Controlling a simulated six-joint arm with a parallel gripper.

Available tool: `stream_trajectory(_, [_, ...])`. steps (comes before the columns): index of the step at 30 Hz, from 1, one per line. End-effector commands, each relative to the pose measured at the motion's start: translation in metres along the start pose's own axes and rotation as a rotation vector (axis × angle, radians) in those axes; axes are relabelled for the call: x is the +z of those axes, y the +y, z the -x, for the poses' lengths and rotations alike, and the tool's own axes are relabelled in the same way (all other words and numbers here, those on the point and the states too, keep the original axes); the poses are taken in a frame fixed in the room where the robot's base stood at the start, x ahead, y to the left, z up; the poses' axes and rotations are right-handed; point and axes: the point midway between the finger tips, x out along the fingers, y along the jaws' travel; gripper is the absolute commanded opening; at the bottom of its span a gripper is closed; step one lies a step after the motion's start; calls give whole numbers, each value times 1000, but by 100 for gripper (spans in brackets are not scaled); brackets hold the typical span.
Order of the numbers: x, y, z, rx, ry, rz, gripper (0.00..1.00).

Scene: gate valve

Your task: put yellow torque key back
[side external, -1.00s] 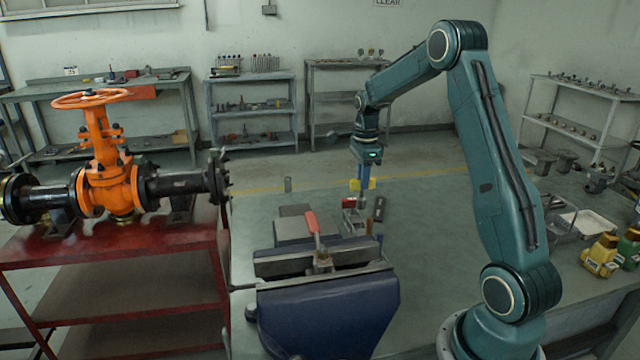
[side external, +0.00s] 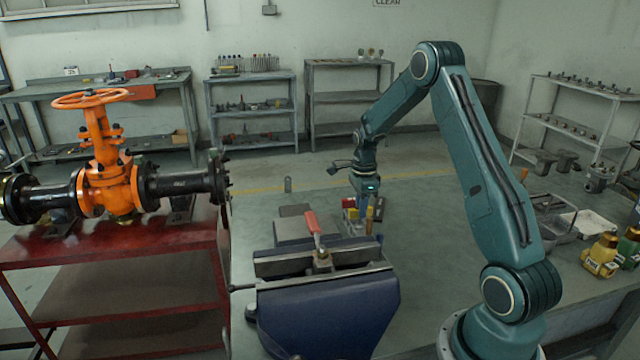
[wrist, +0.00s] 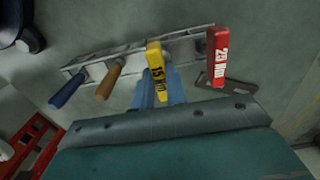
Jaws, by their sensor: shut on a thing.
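The yellow torque key (wrist: 158,75), marked 15 Nm, sits between the blue fingers of my gripper (wrist: 160,82) in the wrist view. My gripper is shut on it. The key's lower end is hidden, so I cannot tell whether it is seated in the metal tool rack (wrist: 190,44). In the side view, my gripper (side external: 363,210) is low at the rack behind the vise, with the yellow key (side external: 369,214) partly showing. The red torque key (wrist: 218,55), marked 25 Nm, stands at the rack's right end in the wrist view.
A blue-handled tool (wrist: 68,90) and an orange-handled tool (wrist: 108,82) are at the rack's left. The dark blue vise (side external: 325,310) with a red-handled tool (side external: 313,224) stands in front. The orange gate valve (side external: 108,180) is at left.

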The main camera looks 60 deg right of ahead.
Motion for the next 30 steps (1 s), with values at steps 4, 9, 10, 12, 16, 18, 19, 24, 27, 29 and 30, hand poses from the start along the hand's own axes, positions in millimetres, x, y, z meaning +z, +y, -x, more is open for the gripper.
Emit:
stream_trajectory(4, [0, 0, -6, -1, 0, 0, 0])
stream_trajectory(9, [0, 0, -6, -1, 0, 0, 0])
stream_trajectory(10, [0, 0, -6, -1, 0, 0, 0])
stream_trajectory(12, [0, 0, -7, -1, 0, 0, 0])
stream_trajectory(16, [0, 0, -10, -1, 0, 0, 0])
stream_trajectory(18, [0, 0, -10, 0, 0, 0, 24])
stream_trajectory(19, [0, 0, -10, 0, 0, 0, 30])
stream_trajectory(24, [0, 0, -10, 0, 0, 0, 36])
stream_trajectory(27, [0, 0, -10, 0, 0, 0, 36])
stream_trajectory(29, [0, 0, -9, 0, 0, 0, 36])
stream_trajectory(30, [0, 0, -9, 0, 0, 0, 36])
